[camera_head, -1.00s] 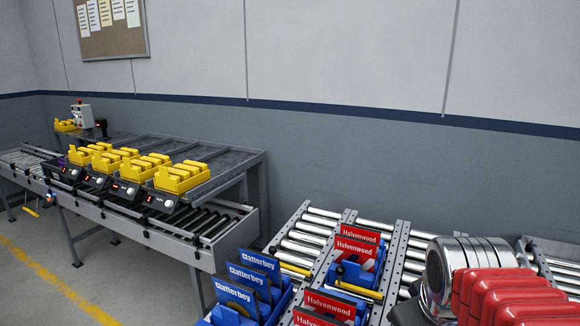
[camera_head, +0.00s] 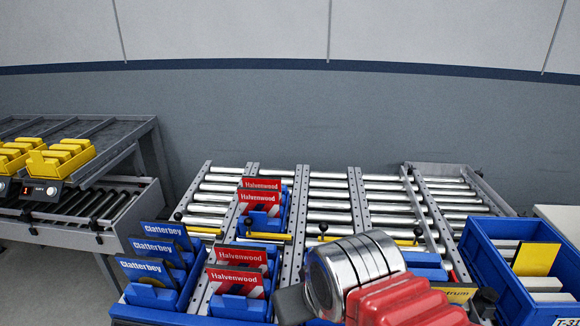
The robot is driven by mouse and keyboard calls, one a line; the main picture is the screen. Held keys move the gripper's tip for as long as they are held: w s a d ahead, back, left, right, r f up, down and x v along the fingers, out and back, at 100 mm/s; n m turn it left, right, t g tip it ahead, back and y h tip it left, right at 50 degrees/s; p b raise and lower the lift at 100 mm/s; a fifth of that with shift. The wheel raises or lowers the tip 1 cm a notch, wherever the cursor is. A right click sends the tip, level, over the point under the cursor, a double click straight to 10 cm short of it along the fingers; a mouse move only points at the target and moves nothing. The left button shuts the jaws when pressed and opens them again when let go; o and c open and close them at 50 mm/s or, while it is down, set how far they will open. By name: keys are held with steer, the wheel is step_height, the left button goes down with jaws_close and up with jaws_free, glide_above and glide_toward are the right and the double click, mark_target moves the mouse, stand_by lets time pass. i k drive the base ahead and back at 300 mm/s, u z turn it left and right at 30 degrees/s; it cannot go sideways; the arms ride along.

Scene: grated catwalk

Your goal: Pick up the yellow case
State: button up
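Yellow cases (camera_head: 66,149) stand in rows in yellow trays on the left bench, in the head view. One tray (camera_head: 50,166) shows whole and another (camera_head: 12,158) is partly cut by the left edge. I cannot tell which single case is meant. A chrome ringed cylinder (camera_head: 355,268) with red ribbed blocks (camera_head: 408,302) fills the bottom centre; it looks like part of my arm, but I am not sure. Nothing yellow is seen held.
A roller table (camera_head: 330,202) spans the middle, with blue Clatterbey (camera_head: 158,250) and red Halvenwood (camera_head: 238,256) cards in blue holders. A blue bin (camera_head: 503,265) with a yellow panel (camera_head: 536,259) stands at right. The left bench (camera_head: 75,128) has a lower conveyor (camera_head: 85,207).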

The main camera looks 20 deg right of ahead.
mark_target(531, 259)
steer(key=z, duration=1.3)
